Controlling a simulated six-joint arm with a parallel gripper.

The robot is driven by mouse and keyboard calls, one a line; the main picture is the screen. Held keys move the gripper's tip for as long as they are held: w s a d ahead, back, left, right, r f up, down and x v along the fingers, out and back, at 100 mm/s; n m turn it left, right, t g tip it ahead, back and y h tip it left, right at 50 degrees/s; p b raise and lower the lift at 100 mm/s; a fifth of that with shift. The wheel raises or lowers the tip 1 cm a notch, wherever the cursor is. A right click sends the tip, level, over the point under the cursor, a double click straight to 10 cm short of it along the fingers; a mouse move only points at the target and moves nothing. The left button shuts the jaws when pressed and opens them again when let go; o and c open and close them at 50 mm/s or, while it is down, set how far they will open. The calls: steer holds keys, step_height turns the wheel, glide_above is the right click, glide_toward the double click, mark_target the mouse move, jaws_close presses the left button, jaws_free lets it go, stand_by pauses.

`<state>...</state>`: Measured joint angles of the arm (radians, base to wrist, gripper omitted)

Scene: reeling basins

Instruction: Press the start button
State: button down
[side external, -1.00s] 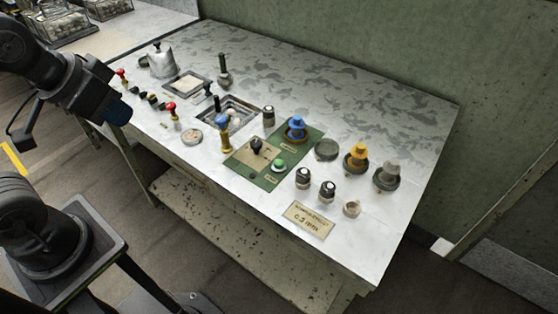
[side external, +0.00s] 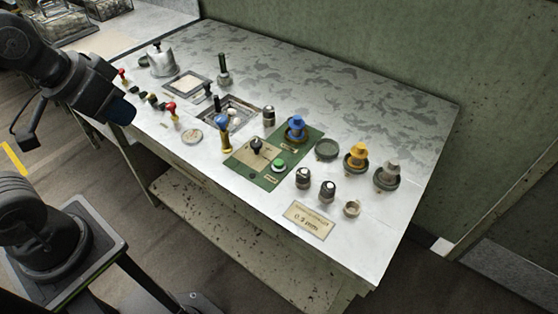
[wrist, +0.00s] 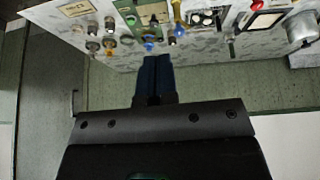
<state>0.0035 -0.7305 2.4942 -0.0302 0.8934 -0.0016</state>
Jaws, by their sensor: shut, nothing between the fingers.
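A green round button (side external: 278,165) sits on the green panel (side external: 243,171) on the table, beside a black knob (side external: 256,145) on a beige plate. No readable wording marks it as the start button. My gripper (side external: 121,112), with blue fingertips, is in the air at the table's left edge, well apart from the panel. In the wrist view my gripper (wrist: 155,58) shows its blue fingers together and empty. The panel (wrist: 125,5) shows at the top of that view.
A blue knob (side external: 296,128) stands on the panel's back corner. A yellow knob (side external: 356,157) and a grey knob (side external: 387,174) stand to its right. A blue-topped handle (side external: 223,130) and red-topped levers (side external: 171,108) stand to its left. The table's back (side external: 330,80) is clear.

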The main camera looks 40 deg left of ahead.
steer(key=w+d+n+g+h, duration=0.1)
steer(key=w+d+n+h, duration=0.25)
steer(key=w+d, duration=0.35)
steer(key=n+h, duration=0.4)
steer(key=n, duration=0.9)
glide_above(278, 164)
step_height(278, 164, down, 13)
steer(key=shift+w+a+m+t, duration=0.1)
steer(key=shift+m+t, duration=0.15)
steer(key=shift+t, duration=0.15)
steer(key=shift+f, duration=0.1)
steer(key=shift+f, duration=4.3)
steer(key=shift+f, duration=0.15)
steer(key=shift+f, duration=0.25)
